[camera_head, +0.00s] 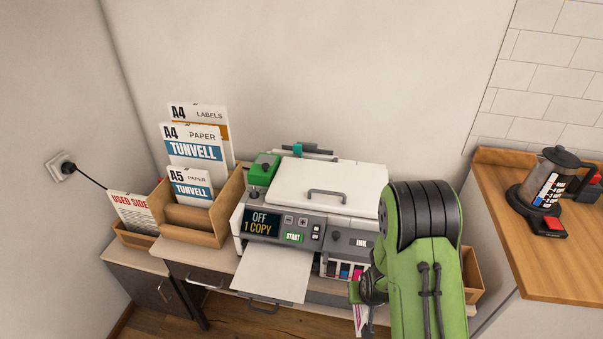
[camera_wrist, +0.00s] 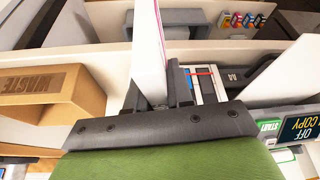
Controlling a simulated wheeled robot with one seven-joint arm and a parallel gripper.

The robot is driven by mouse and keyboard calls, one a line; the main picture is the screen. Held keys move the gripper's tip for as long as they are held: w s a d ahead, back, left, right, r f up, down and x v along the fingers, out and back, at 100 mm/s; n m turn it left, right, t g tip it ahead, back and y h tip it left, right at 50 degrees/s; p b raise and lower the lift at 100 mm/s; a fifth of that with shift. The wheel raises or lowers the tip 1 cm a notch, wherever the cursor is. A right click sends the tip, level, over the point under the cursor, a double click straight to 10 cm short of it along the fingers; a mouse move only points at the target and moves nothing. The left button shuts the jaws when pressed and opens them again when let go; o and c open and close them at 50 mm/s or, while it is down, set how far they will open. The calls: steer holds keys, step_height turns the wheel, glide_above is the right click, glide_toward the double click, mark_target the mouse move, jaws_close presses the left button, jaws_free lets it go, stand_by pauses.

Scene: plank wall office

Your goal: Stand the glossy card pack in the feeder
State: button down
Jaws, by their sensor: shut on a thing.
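My gripper (camera_wrist: 155,103) is shut on a thin white pack with a pink edge (camera_wrist: 150,45), held on edge between the dark fingers in the wrist view. In the head view my green arm hides most of the gripper, and only a strip of the pack (camera_head: 361,322) shows below it, in front of the printer's right end. The printer (camera_head: 325,190) stands against the wall, with a dark bar (camera_head: 307,149) at its back edge. Its display (camera_head: 262,223) reads OFF, 1 COPY. I cannot make out the feeder slot clearly.
A brown box marked WASTE (camera_wrist: 50,92) is left of the gripper in the wrist view. Paper packs (camera_head: 193,150) stand in a cardboard holder (camera_head: 232,195) left of the printer. A white sheet (camera_head: 272,276) sticks out in front. A coffee maker (camera_head: 550,180) stands on the right counter.

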step_height(320, 180, up, 13)
steer(key=p, duration=1.2)
steer(key=shift+r, duration=0.2)
